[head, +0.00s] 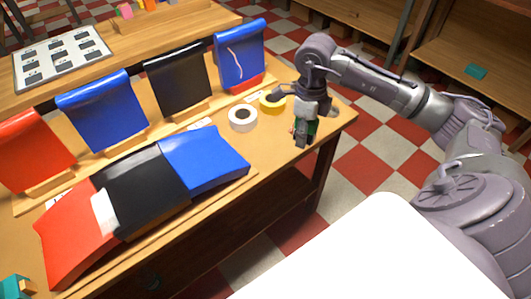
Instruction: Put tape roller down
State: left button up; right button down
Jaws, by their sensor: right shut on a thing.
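My right gripper (303,132) points down over the right end of the wooden table (335,118), near its corner. It is shut on a small, mostly hidden thing with green and dark parts, which seems to be the tape roller (311,127). I cannot tell whether the roller touches the table top. A white tape roll (243,112) lies flat to the left of the gripper. A yellow tape roll (266,104) lies just behind it, close to the gripper. My left gripper is not in view.
Red, black and blue sheets (208,165) lie along the table's front. Upright blue (102,108), black and red panels stand behind them. A teal object (15,287) is at the bottom left. Shelves (475,40) stand at the back right, beyond the checkered floor.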

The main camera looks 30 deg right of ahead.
jog(key=p, duration=0.2)
send_over(265, 151)
notch_tip(265, 151, down, 7)
jog(key=shift+r, duration=0.15)
notch_tip(265, 151, down, 4)
jog(key=shift+r, duration=0.15)
jog(key=shift+f, duration=0.25)
jog(key=shift+f, duration=0.1)
jog(key=shift+f, duration=0.15)
jog(key=c, duration=0.7)
grip_release()
